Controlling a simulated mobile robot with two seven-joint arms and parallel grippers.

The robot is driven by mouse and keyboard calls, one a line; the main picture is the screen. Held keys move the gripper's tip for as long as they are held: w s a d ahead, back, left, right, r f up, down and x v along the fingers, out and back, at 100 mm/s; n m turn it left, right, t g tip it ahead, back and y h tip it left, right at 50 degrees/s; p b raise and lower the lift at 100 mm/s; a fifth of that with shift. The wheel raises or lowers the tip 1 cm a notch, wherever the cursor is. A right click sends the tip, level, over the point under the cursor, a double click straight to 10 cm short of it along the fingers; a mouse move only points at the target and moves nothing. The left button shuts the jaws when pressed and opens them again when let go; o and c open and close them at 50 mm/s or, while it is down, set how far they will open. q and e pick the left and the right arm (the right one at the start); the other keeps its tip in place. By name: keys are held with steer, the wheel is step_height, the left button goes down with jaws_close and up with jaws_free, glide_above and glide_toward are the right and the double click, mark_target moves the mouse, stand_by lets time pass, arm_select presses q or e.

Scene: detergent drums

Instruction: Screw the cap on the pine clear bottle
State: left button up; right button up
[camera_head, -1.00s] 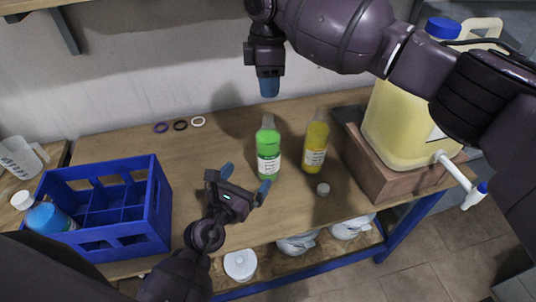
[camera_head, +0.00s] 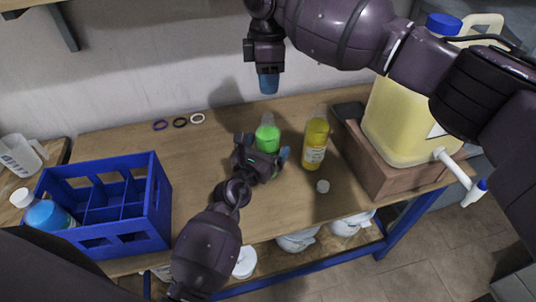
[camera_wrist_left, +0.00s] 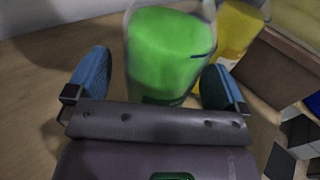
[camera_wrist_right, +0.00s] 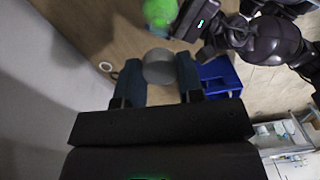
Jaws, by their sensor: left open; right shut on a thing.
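The green bottle (camera_head: 267,135), likely the pine clear one, stands upright on the table. My left gripper (camera_head: 264,149) is open at it. In the left wrist view the green bottle (camera_wrist_left: 168,50) shows between and just beyond the two blue fingertips, with clear gaps on both sides. Its label is hidden in the head view. My right gripper (camera_head: 268,84) is raised above and behind the green bottle. In the right wrist view it is shut on a pale grey cap (camera_wrist_right: 158,68).
A yellow bottle (camera_head: 315,145) stands close to the right, with a loose white cap (camera_head: 322,186) before it. A blue crate (camera_head: 158,205) stands left. A large yellow jug (camera_head: 400,120) sits on a wooden block at right.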

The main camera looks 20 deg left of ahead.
arm_select(q)
steer(key=shift+w+d, duration=0.15)
steer(key=shift+w, duration=0.6)
steer(key=c, duration=1.4)
arm_select(e)
steer(key=shift+f, duration=2.5)
